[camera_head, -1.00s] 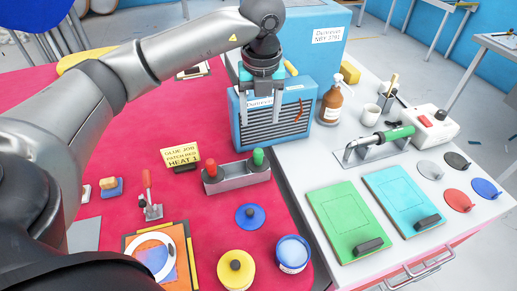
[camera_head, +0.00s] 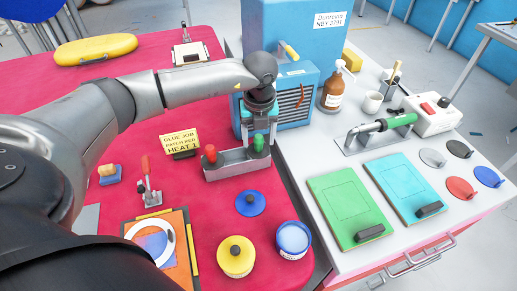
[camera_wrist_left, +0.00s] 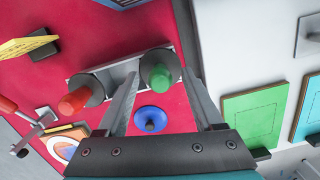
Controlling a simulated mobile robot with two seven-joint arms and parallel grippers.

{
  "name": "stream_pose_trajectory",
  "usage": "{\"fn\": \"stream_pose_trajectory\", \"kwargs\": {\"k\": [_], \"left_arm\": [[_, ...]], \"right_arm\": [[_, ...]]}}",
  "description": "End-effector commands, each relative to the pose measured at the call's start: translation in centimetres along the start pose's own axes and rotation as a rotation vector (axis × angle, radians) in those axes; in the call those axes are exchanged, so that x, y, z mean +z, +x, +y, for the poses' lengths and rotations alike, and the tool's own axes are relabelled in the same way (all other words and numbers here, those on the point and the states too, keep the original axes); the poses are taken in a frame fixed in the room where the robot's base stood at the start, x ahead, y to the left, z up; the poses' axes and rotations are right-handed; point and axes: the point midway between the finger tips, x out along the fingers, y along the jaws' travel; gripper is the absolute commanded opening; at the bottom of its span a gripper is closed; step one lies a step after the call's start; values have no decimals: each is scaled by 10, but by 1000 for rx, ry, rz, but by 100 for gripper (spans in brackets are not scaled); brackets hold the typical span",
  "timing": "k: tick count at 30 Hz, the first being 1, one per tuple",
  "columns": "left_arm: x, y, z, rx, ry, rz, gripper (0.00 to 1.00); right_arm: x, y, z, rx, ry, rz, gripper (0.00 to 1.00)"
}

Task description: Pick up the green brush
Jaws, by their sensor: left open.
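The green brush (camera_head: 258,143) stands upright in the right end of a grey metal holder (camera_head: 236,164) on the red table, with a red-topped one (camera_head: 210,153) in its left end. In the left wrist view the green brush (camera_wrist_left: 160,77) shows as a green knob on a dark round base. My left gripper (camera_head: 258,132) is open and points down over the green brush. In the wrist view its fingers lie on either side of the green knob, with nothing gripped. I cannot tell if they touch it. My right gripper is not in view.
A blue heater box (camera_head: 295,100) stands just behind the holder. A blue lid (camera_head: 250,203), a yellow pot (camera_head: 236,257) and a blue pot (camera_head: 293,240) are in front. A yellow sign (camera_head: 180,142) stands left. Green (camera_head: 340,205) and cyan boards lie on the white bench.

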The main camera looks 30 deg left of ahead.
Motion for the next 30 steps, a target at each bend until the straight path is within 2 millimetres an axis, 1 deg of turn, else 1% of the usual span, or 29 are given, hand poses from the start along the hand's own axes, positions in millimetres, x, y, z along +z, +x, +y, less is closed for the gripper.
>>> {"fn": "stream_pose_trajectory", "kwargs": {"k": [1,3,9,27,30], "left_arm": [[0,4,0,0,0,0,68],[0,6,0,0,1,0,68],[0,5,0,0,1,-1,67],[0,5,0,0,1,-1,0],[0,5,0,0,0,-1,0]], "right_arm": [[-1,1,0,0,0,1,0],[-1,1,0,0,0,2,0],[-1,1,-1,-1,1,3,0],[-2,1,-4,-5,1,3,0],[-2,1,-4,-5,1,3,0]]}}
